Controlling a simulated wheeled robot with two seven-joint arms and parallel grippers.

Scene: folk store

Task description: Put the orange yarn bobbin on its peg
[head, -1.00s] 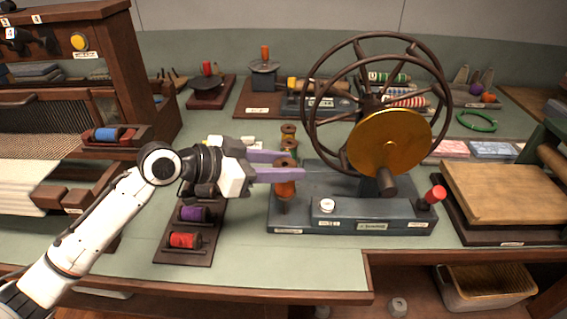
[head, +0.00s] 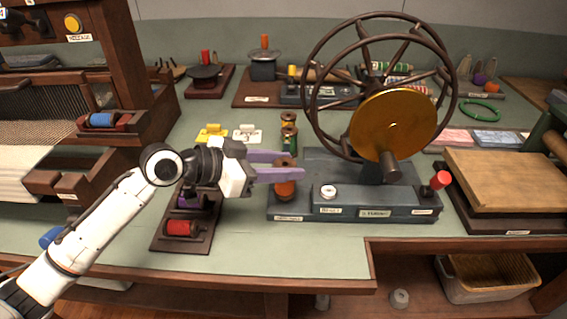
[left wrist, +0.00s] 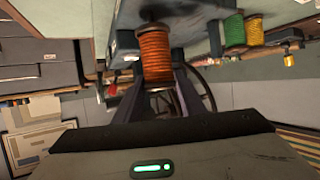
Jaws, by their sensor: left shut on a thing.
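The orange yarn bobbin (head: 284,190) stands upright at the front left corner of the wheel's dark grey base (head: 345,206). In the left wrist view the orange bobbin (left wrist: 155,52) sits between my fingers. My left gripper (head: 287,172), with purple fingers, is shut on it from the left. The bobbin's lower end is at or very near the base top; I cannot tell whether it fully touches. Its peg is hidden by the bobbin. My right gripper is not in view.
A big spoked wheel with a gold disc (head: 392,122) rises to the right of the bobbin. A rack (head: 166,243) with purple and red bobbins (head: 181,228) lies under my left forearm. A wooden board (head: 505,178) is at right. The front middle of the table is clear.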

